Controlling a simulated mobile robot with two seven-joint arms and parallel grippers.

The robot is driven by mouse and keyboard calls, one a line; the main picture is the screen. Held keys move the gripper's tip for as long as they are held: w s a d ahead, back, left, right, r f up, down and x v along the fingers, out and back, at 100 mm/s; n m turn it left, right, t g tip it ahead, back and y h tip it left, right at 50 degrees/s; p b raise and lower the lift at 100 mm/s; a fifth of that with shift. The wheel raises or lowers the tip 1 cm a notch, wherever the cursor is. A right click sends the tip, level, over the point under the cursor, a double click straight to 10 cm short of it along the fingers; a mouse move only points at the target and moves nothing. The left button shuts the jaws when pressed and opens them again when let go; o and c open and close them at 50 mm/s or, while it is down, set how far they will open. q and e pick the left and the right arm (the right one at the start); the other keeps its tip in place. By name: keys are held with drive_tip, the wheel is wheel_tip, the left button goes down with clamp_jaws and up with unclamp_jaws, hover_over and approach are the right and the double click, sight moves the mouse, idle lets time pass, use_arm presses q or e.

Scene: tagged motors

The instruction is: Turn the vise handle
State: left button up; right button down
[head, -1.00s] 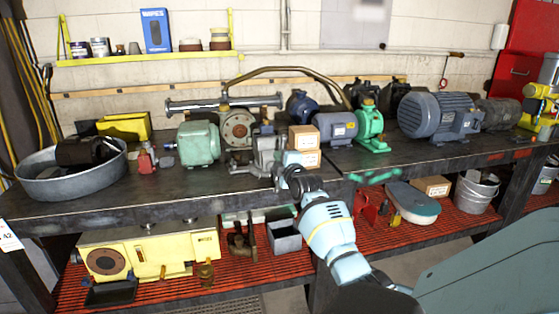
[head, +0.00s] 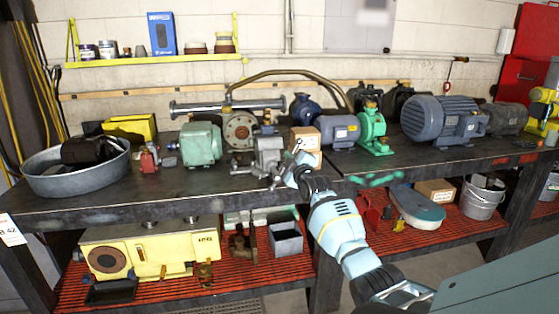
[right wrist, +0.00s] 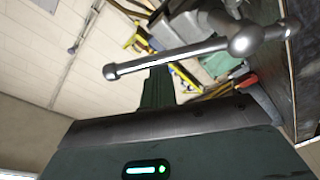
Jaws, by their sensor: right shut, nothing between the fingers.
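A grey metal vise (head: 268,152) stands at the front edge of the workbench, near the middle of the head view. In the right wrist view its handle (right wrist: 175,57) is a shiny bar with a ball at its left end and a larger round hub (right wrist: 246,39) at the right. My right gripper (head: 293,165) is beside the vise's front right side. Its dark green fingers (right wrist: 157,85) are shut and empty, with their tips just below the bar in the picture. I cannot tell whether they touch it. My left gripper is out of view.
A cardboard box (head: 306,140) stands right behind the vise. A green motor (head: 200,144) is to its left, and a blue-grey motor (head: 340,130) and a green pump (head: 372,130) to its right.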

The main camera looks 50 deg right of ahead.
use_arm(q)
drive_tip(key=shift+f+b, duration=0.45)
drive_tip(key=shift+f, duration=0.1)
use_arm(e)
drive_tip(key=d+f+m, duration=0.1)
drive_tip(key=m, duration=0.1)
drive_tip(key=s+d+f+m+h, duration=0.1)
drive_tip(key=m, duration=0.2)
drive_tip(key=s+d+f+m, duration=0.1)
drive_tip(key=m, duration=0.1)
drive_tip(key=shift+s+d+f+m, duration=0.1)
drive_tip(key=shift+d+f+m, duration=0.2)
drive_tip(key=shift+f, duration=0.05)
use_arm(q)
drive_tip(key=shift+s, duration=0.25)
